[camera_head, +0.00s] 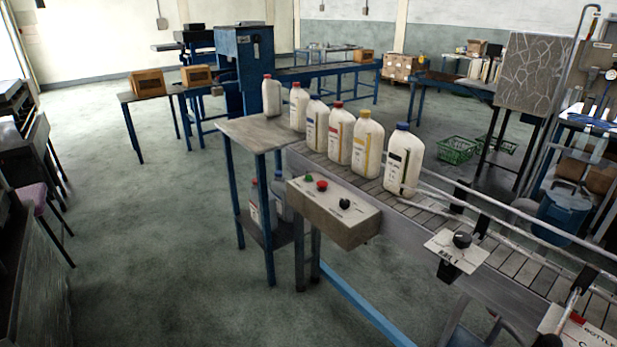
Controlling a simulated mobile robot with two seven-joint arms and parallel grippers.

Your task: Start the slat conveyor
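The slat conveyor (520,268) runs from the middle of the view to the lower right, with metal guide rails along it. Several white bottles with red, blue and yellow caps stand upright in a row at its far left end; the nearest is a blue-capped bottle (403,162). A grey control box (333,222) is fixed at the near side of that end. On its top are a green button (307,178), a red button (321,185) and a black knob (344,204). A separate plate with a black knob (462,240) sits further right. Neither of my grippers shows.
A small table (250,130) with blue legs adjoins the conveyor's left end, with bottles on its lower shelf. A stool (33,197) stands at the left. Green crates (458,150) and a blue bin (560,215) are behind the conveyor. The floor at left centre is clear.

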